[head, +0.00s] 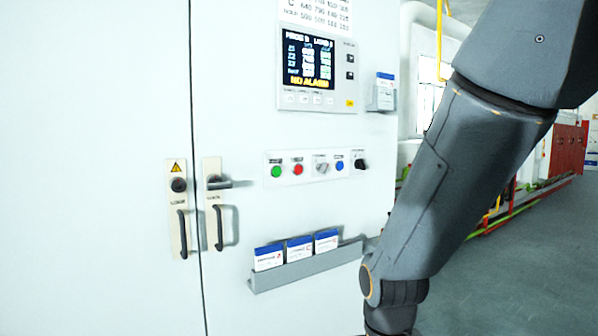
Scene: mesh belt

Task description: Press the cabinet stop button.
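The white control cabinet (245,120) fills the left and middle of the head view. A row of buttons sits on a light panel strip (316,164) on its front. The red button (298,169) is second from the left, with a small label above it that is too small to read. A green button (276,171) is to its left. A grey selector (321,168), a blue button (339,165) and a black knob (360,162) are to its right. My arm hangs down at the right, in front of the cabinet's right edge. My gripper is out of view.
A display (308,62) is above the buttons. A grey rack (305,268) with several blue-white packs juts out below them. A small holder (381,96) is at the upper right. Two door handles (182,233) (219,228) stick out at the left. Grey floor is open at the right.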

